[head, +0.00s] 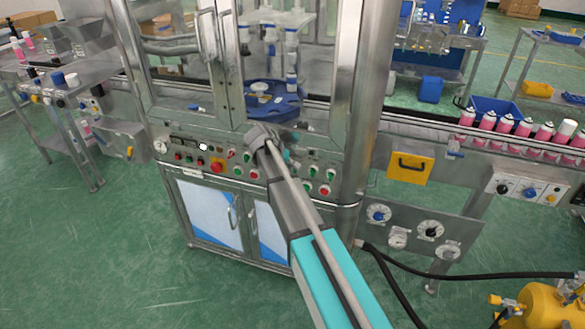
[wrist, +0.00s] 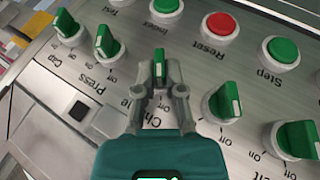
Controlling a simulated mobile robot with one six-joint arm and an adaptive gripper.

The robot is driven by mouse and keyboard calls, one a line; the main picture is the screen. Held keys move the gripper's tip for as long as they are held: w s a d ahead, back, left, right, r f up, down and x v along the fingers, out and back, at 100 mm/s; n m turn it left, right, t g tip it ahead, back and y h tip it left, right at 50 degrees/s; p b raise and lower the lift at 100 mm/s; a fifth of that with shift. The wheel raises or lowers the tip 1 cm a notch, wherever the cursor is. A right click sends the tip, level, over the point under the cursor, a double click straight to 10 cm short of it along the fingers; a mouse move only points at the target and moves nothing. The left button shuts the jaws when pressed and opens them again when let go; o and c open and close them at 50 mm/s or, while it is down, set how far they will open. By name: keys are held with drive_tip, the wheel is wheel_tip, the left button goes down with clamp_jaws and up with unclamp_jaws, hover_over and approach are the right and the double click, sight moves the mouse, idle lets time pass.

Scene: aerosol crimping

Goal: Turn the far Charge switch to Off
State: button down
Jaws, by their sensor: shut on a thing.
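My gripper (wrist: 158,92) is shut on a green switch knob (wrist: 159,66) on the steel control panel, with one finger on each side of it. The knob's handle with its white mark points nearly straight up in the wrist view. In the head view my gripper (head: 262,137) is against the panel front (head: 205,156), and the held knob is hidden there.
Close by are other green switches (wrist: 222,104), (wrist: 108,42), a red Reset button (wrist: 221,24) and a green Step button (wrist: 281,52). A red emergency button (head: 216,166) sits left of my gripper. Cabinet doors (head: 210,212) are below; a conveyor with pink cans (head: 485,122) runs right.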

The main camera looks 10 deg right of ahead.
drive_tip(key=shift+s, duration=0.1)
drive_tip(key=c, duration=0.7)
unclamp_jaws()
drive_tip(key=shift+c, duration=0.2)
drive_tip(key=shift+d+y+p, duration=0.1)
drive_tip(key=shift+y+p, duration=0.2)
drive_tip(key=shift+y, duration=0.1)
drive_tip(key=shift+s+d+r+m+t+y+p, duration=0.15)
drive_tip(key=shift+m+t+y+p, duration=0.15)
drive_tip(key=shift+t+y+p, duration=0.5)
drive_tip(key=shift+m+y, duration=0.3)
drive_tip(key=shift+y, duration=0.7)
drive_tip(key=y, duration=0.1)
drive_tip(key=t+y, duration=0.2)
drive_tip(key=shift+s+d+f+m, duration=0.1)
drive_tip(key=shift+d+f+m, duration=0.1)
drive_tip(key=shift+d+m, duration=0.1)
drive_tip(key=shift+d+m+t+y+b, duration=0.1)
drive_tip(key=shift+m+t+y+b, duration=0.3)
drive_tip(key=shift+t+y+b, duration=0.8)
